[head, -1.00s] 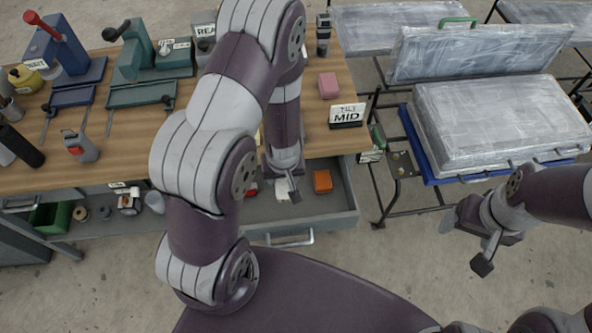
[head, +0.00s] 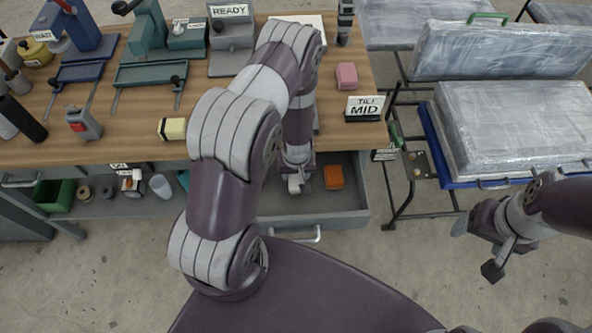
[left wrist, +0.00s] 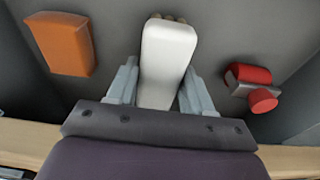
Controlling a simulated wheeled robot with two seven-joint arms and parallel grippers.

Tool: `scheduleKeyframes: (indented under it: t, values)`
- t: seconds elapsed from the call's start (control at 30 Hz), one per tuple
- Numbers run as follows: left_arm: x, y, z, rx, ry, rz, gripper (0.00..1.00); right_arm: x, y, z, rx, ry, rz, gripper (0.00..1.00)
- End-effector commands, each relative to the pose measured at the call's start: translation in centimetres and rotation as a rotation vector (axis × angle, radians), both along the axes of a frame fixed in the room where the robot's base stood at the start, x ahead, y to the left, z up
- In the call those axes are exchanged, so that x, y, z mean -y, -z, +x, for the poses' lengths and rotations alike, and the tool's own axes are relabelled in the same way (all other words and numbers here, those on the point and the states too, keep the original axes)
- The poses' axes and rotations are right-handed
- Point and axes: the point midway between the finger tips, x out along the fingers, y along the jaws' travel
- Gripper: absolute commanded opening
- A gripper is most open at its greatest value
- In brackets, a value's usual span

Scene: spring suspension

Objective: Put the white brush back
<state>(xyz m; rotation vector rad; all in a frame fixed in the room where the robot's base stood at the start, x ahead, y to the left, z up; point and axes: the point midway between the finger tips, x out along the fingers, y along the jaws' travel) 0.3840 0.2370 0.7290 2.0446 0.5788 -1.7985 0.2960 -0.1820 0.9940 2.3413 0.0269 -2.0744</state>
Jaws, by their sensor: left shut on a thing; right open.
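My left gripper (head: 301,184) is shut on the white brush (left wrist: 167,60), which lies between its two fingers in the left wrist view. In the head view the white brush (head: 293,183) shows at the gripper's tip, inside the outline of the open drawer (head: 351,208). I cannot tell whether the brush touches the drawer floor. An orange block (left wrist: 62,44) lies in the drawer to one side of the brush, and a red and grey item (left wrist: 252,84) on the other. My right gripper (head: 480,250) is open and empty, away at the right.
The wooden bench top (head: 110,152) is above the drawer, with a yellow block (head: 172,129), a pink block (head: 346,76) and a MID sign (head: 364,108). A wrapped case (head: 515,125) stands on a rack at right. My left arm hides part of the bench.

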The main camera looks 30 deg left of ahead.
Motion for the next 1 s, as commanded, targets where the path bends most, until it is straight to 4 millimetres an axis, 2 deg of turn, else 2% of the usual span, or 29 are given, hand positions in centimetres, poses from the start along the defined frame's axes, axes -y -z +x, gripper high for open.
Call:
scheduleKeyframes:
  t: [0.03, 0.33, 0.37, 0.4, 0.43, 0.67, 0.77, 0.87, 1.0]
  values:
    - [0.0, 0.5, 0.0, 0.001, 0.001, 0.001, 0.20, 0.0, 0.3, -0.1, -0.002, 0.000, 0.000, 0.76]
    - [0.0, 0.8, 0.0, 0.001, 0.000, 0.001, 0.20, 0.0, 0.6, 0.0, -0.002, 0.000, 0.000, 0.76]
    - [0.0, 0.6, 0.0, 0.001, 0.000, 0.001, 0.61, 0.0, 0.5, 0.0, -0.002, 0.000, 0.000, 0.76]
    - [0.0, 0.6, 0.0, 0.001, 0.000, 0.001, 0.74, 0.0, 0.4, 0.0, -0.002, 0.000, 0.000, 0.76]
    - [0.0, 0.6, 0.0, 0.001, 0.000, 0.001, 0.76, 0.0, 0.4, 0.0, -0.002, 0.000, 0.000, 0.76]
    - [0.0, 0.6, 0.0, 0.002, 0.000, 0.001, 0.76, 0.0, 0.4, 0.0, -0.002, 0.000, 0.000, 0.76]
    - [0.1, -0.1, 0.0, 0.003, 0.000, 0.001, 0.76, 0.0, 0.1, 0.0, -0.002, 0.000, 0.000, 0.76]
    - [0.2, -2.2, -0.2, 0.003, -0.002, 0.001, 0.76, 0.0, -0.5, 0.0, -0.002, 0.000, 0.000, 0.76]
    - [0.5, -6.3, -0.6, 0.004, -0.001, 0.000, 0.76, 0.0, -2.1, 0.0, -0.002, 0.000, 0.000, 0.76]
